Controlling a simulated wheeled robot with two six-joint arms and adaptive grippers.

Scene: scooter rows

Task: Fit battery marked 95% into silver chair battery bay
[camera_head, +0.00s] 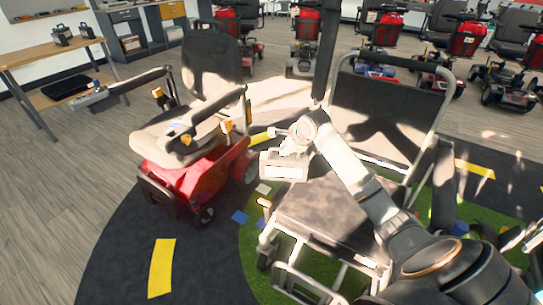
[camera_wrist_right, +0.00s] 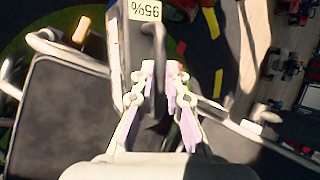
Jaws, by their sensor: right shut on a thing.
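My right gripper (camera_head: 288,147) is shut on the battery (camera_head: 284,167), a boxy block that looks pale in the strong light, in the head view. In the right wrist view the fingers (camera_wrist_right: 163,70) close on its dark top part, and a pale label reading 95% (camera_wrist_right: 148,11) shows at the upper edge. The battery hangs near the left side of the silver chair (camera_head: 320,210), which has a silver tube frame, dark seat and dark back. The seat also shows in the right wrist view (camera_wrist_right: 60,115). I cannot make out the battery bay. My left gripper is not in view.
A red powered chair (camera_head: 185,180) with a grey seat stands close on the left. Several scooters stand along the back. Grey floor is free at the lower left.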

